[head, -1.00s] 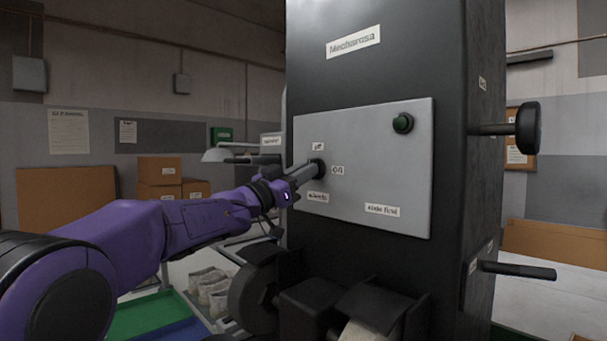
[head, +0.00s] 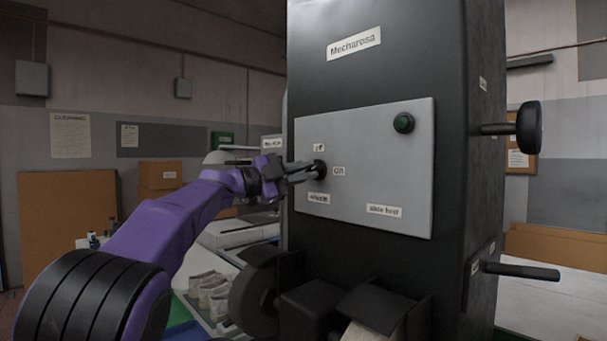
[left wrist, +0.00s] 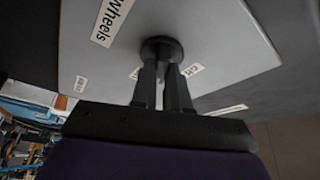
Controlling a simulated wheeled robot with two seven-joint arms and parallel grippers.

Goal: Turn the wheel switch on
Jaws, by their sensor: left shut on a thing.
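The wheel switch is a small black round knob (head: 319,169) on the grey panel (head: 364,130) of the dark machine. Labels "off" (head: 318,147) and "on" (head: 338,171) stand above and right of it, and a "wheels" label (head: 318,198) is below. My left gripper (head: 314,171) is shut on the knob, its fingers reaching in from the left. In the left wrist view the two fingers (left wrist: 163,88) meet the black knob (left wrist: 162,48). The fingers hide part of the knob, so its pointer direction is unclear. My right gripper is not in view.
A dark grinding wheel (head: 258,299) and guards stick out below the panel. A black knob on a shaft (head: 529,128) and a lever (head: 520,270) project from the right side. Shoe lasts (head: 208,290) lie at lower left.

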